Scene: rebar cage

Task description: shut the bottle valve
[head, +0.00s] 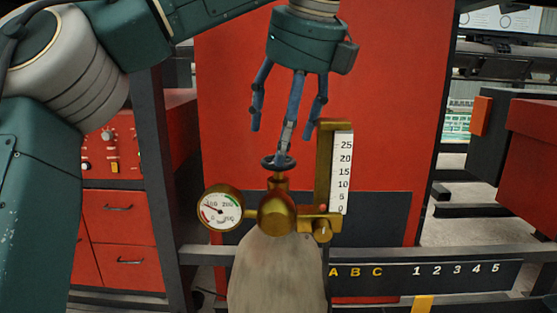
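The bottle (275,275) stands upright at the bottom centre, with a brass valve body (277,211) on top. A dark round handwheel (269,163) sits above the valve body. A white-faced pressure gauge (220,208) is on its left, its needle off to the left side. A brass flow meter (342,172) with a scale from 0 to 25 is on its right, with a small red ball near 0. My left gripper (283,138) points down over the handwheel with its fingers spread. One fingertip overlaps the wheel; I cannot tell whether it touches. My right gripper is out of view.
A large red panel (390,100) stands behind the bottle. A dark rail (440,275) marked ABC and 12345 runs at the lower right. Red drawers (118,230) are at the left, and red and dark cabinets (530,180) at the right.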

